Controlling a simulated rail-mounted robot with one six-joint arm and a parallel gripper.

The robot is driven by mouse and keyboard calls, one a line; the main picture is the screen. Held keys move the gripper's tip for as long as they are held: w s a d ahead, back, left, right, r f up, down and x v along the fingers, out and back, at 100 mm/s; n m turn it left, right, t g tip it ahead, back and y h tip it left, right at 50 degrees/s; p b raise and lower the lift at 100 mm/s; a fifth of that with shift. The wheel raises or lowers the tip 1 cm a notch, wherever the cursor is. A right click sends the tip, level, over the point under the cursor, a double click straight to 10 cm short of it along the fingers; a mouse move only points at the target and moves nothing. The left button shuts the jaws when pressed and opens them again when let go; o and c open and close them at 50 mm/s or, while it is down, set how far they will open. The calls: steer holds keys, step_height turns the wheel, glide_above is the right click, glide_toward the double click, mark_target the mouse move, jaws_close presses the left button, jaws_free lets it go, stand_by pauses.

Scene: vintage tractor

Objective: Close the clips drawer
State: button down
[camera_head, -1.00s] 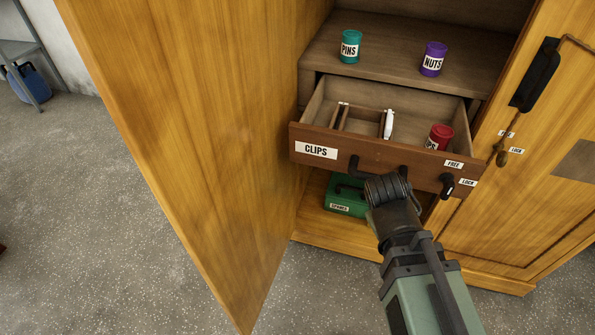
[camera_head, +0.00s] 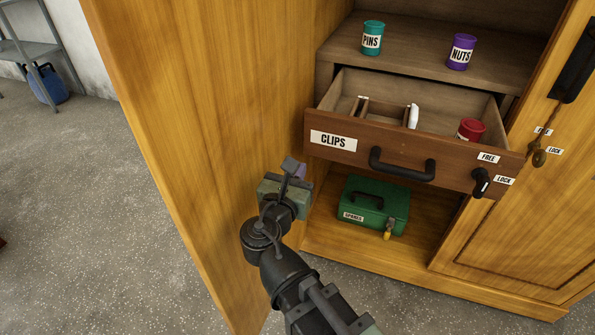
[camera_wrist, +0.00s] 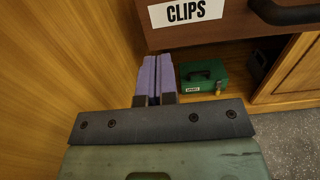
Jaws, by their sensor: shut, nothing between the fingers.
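The clips drawer (camera_head: 372,163) is pulled out of the wooden cabinet, with its CLIPS label at the left of its front and a black bar handle (camera_head: 403,165) in the middle. It holds a red can (camera_head: 470,129), a white item and wooden dividers. My gripper (camera_head: 299,170) is shut and empty, apart from the drawer, in front of and below its left end, near the open door. In the wrist view the purple fingers (camera_wrist: 157,77) are together, below the CLIPS label on the drawer front (camera_wrist: 205,27).
The open cabinet door (camera_head: 200,100) stands close on the left. A green box (camera_head: 375,204) sits on the shelf below the drawer. PINS (camera_head: 372,38) and NUTS (camera_head: 461,52) cans stand above. A small lever (camera_head: 480,183) by LOCK and FREE labels is at the drawer's right.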

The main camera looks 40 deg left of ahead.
mark_target(316, 137)
steer(key=x, duration=1)
steer(key=shift+w+a, duration=0.1)
steer(key=shift+w, duration=0.2)
steer(key=shift+a, duration=0.1)
